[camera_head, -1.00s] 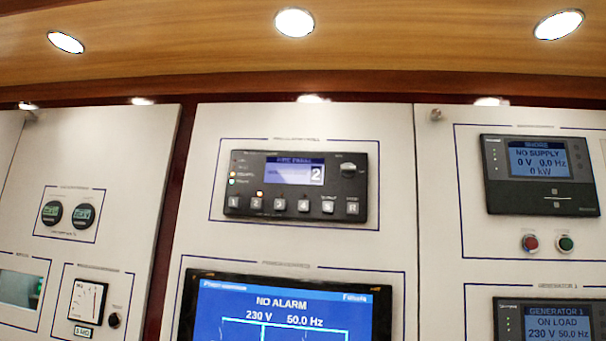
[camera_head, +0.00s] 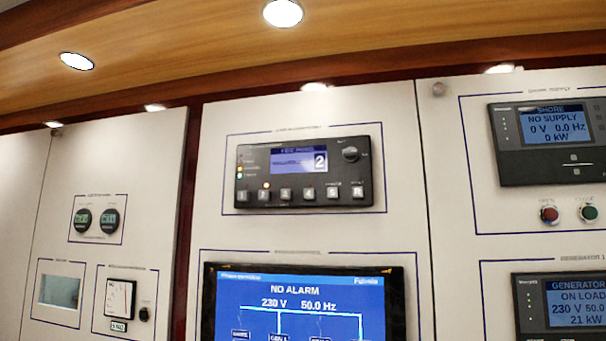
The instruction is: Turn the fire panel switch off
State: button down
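The fire panel (camera_head: 304,172) is a dark box on the white middle cabinet, inside a thin blue outline. Its small blue screen (camera_head: 298,160) shows a large 2. A round black rotary switch (camera_head: 351,154) sits at its upper right; its exact setting is too small to read. A row of grey buttons (camera_head: 300,194) runs along the bottom, with a lit lamp above the second one. Small lamps glow at its left side. My gripper is not in view.
Below is a large screen (camera_head: 305,300) reading NO ALARM. At right are the shore unit (camera_head: 552,142), red (camera_head: 549,214) and green (camera_head: 588,212) buttons, and the generator unit (camera_head: 565,305). Small gauges (camera_head: 97,220) sit at left. A wooden ledge with lights (camera_head: 190,50) runs overhead.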

aim_at(350, 154)
jog(key=z, duration=0.05)
jog(key=i, duration=1)
jog(key=u, duration=0.05)
